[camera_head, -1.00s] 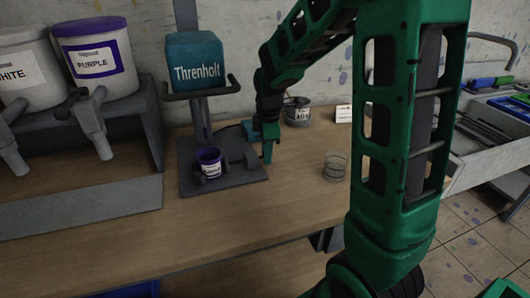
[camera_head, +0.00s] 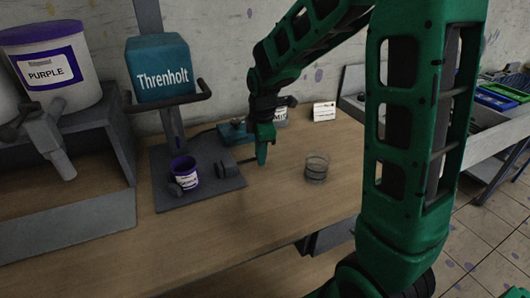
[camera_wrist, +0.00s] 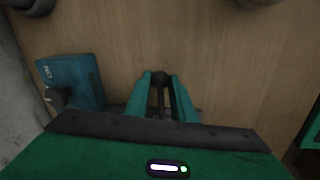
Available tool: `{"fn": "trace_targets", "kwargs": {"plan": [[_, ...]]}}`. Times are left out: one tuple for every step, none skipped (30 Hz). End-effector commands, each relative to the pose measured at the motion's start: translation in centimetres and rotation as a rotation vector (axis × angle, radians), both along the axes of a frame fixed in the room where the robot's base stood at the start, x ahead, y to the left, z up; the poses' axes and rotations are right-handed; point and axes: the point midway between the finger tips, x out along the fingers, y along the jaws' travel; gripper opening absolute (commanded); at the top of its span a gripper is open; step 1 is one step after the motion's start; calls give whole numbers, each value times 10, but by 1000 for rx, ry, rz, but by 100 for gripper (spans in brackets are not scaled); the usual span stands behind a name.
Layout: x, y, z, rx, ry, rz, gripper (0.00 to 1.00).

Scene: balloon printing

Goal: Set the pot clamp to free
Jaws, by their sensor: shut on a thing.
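The pot clamp (camera_head: 223,171) is a dark block with a thin rod on the press base, right of the purple-labelled pot (camera_head: 185,174). A gap shows between block and pot. The rod runs right to my gripper (camera_head: 261,160). My green fingers also show in the wrist view (camera_wrist: 161,92), closed around the rod beside a dark round knob (camera_wrist: 160,77). I take this rod to be the clamp's handle. A second dark piece (camera_head: 183,188) sits at the pot's front left. The fingers hide part of the rod.
The teal Threnholt press head (camera_head: 160,70) stands above the pot, with a dark bar handle (camera_head: 168,103). A clear glass (camera_head: 317,168) is right of my gripper. A teal box (camera_wrist: 73,82) lies close left of the fingers. Bare wooden table (camera_head: 260,205) lies in front.

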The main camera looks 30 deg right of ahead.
Motion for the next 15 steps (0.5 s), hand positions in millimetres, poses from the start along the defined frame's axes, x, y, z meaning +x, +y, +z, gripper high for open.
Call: {"fn": "trace_targets", "kwargs": {"plan": [[2, -3, 2, -3, -8, -4, 0], [3, -3, 2, -3, -8, -4, 0], [3, -4, 2, -4, -7, -5, 0], [3, -4, 2, -4, -8, -6, 0], [3, -5, 2, -5, -8, -7, 0], [3, -5, 2, -5, -8, -8, 0], [3, -5, 2, -4, -8, -9, 0], [3, -5, 2, -5, -8, -9, 28], [3, -5, 2, -5, -8, -9, 37], [3, -5, 2, -4, -7, -8, 41], [2, -4, 2, -4, -7, -8, 41], [2, -4, 2, -4, -6, -7, 41], [2, -3, 1, -4, -5, -6, 41], [2, -3, 1, -4, -5, -6, 41], [2, -3, 1, -3, -4, -5, 41]]}}
